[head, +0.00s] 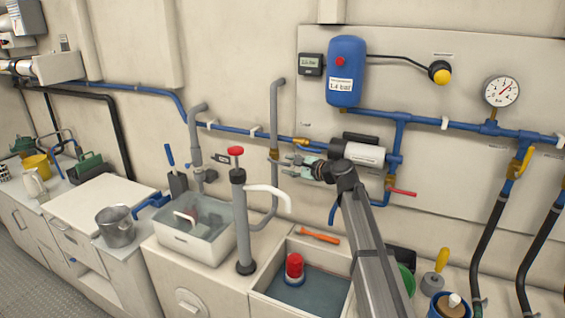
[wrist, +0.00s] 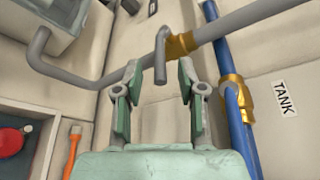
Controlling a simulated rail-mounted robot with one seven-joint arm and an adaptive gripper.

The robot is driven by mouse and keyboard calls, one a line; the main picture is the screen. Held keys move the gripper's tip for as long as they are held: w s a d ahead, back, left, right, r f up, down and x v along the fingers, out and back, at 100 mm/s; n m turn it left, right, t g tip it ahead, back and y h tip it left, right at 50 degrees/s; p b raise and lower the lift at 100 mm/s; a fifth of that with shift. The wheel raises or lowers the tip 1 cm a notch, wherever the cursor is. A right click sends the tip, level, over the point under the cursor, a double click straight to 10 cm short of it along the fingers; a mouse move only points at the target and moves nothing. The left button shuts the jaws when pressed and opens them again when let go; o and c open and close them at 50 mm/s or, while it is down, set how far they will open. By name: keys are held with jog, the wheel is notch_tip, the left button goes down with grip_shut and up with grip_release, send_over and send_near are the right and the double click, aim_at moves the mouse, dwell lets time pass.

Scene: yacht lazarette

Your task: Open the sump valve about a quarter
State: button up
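A brass valve (wrist: 181,46) with a grey lever (wrist: 161,58) sits on a grey pipe (wrist: 238,20). I take it to be the sump valve, though no sump label is readable. In the head view the brass valve (head: 273,154) is small, just left of my gripper (head: 289,166). In the wrist view my gripper (wrist: 159,80) is open, with green-grey fingers on both sides of the lever's lower end. The lever appears between the fingertips or just beyond them. I see no finger touching it. The exact depth cannot be told.
A blue pipe with a brass fitting (wrist: 236,95) runs close right of my fingers, beside a TANK label (wrist: 285,98). A white cylinder (head: 358,151) is near my wrist.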

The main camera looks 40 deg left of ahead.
aim_at(286, 164)
jog(key=shift+p+x, duration=0.3)
jog(key=shift+x, duration=1.75)
grip_shut()
